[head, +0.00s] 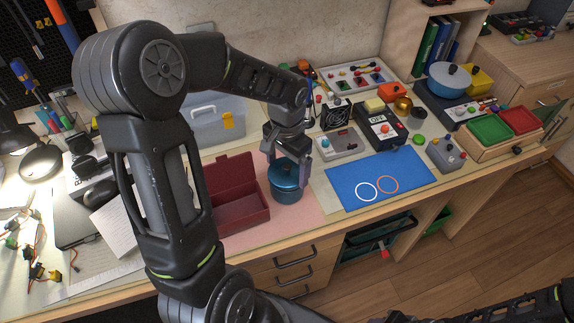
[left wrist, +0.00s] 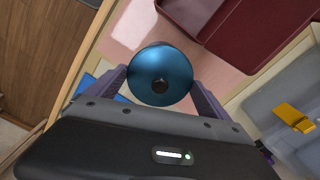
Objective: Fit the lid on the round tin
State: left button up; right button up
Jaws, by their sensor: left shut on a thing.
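The round blue tin (head: 287,192) stands upright on the pink mat, right of the open dark red box. Its blue lid (head: 284,172) is at the tin's top; I cannot tell whether it is fully seated or slightly above. In the left wrist view the lid (left wrist: 160,68) shows from above as a shiny blue disc with a dark knob in the middle. My left gripper (head: 286,166) points down over the tin, its fingers on either side of the lid and shut on it. The finger contact is partly hidden. My right gripper is out of view.
The dark red box (head: 238,212) stands close on the left with its cover up. A blue mat (head: 350,196) with white and orange rings lies to the right. A grey switch box (head: 340,144) and a clear lidded bin (head: 205,125) stand behind. The pink mat's front is clear.

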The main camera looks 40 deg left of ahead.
aim_at(287, 166)
pick_arm(q)
jog(key=shift+f+b, duration=0.85)
jog(key=shift+f, duration=0.3)
jog(key=o, duration=1.1)
jog(key=shift+c, duration=0.2)
jog(key=shift+r, duration=0.3)
notch_tip(287, 166, up, 7)
jog(key=shift+r, duration=0.1)
jog(key=shift+r, duration=0.1)
